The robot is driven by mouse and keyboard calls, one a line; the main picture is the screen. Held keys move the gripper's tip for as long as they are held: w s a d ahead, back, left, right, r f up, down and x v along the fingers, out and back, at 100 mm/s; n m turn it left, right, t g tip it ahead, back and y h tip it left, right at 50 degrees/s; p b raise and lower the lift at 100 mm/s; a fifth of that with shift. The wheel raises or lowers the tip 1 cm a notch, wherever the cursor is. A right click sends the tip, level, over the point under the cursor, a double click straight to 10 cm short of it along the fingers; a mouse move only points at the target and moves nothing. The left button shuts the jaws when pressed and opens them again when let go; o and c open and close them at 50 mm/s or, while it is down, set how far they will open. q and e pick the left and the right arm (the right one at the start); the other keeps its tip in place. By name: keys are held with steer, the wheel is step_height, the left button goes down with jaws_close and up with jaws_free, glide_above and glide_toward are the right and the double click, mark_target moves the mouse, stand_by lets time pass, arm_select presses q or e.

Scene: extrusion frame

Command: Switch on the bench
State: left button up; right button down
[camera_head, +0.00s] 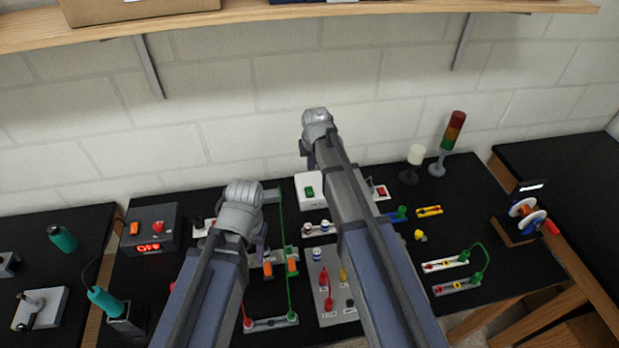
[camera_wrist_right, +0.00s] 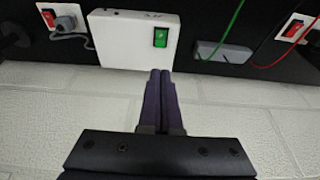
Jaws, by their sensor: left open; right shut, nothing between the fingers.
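On the black bench (camera_head: 125,275), a white box (camera_head: 302,202) with a green rocker switch (camera_head: 309,191) stands near the wall. In the right wrist view the box (camera_wrist_right: 120,42) and its green rocker (camera_wrist_right: 160,38) are clear. My right gripper (camera_head: 307,158) is shut and empty near the wall behind the box; in the wrist view its fingertips (camera_wrist_right: 160,72) appear just past the box's edge. A red rocker (camera_wrist_right: 48,18) with a grey plug shows beside the box. My left gripper (camera_head: 262,248) is open above the bench, mostly hidden by its own wrist.
A dark unit (camera_head: 150,230) with an orange switch, red button and red display stands at the left. A stack light (camera_head: 450,140) and a white lamp (camera_head: 415,160) stand at the back right. A wooden shelf (camera_head: 270,12) hangs above. Cables and terminal blocks cover the bench middle.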

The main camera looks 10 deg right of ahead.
mark_target(309, 188)
steer(key=b+x, duration=1.2)
steer(key=x, duration=0.1)
arm_select(q)
step_height(309, 188, down, 13)
steer(key=shift+f+b, duration=0.2)
steer(key=shift+b, duration=0.45)
arm_select(e)
steer(key=shift+w+f, duration=0.1)
steer(key=shift+f, duration=0.35)
steer(key=shift+w, duration=0.15)
steer(key=shift+f+g, duration=0.15)
steer(key=shift+g, duration=0.15)
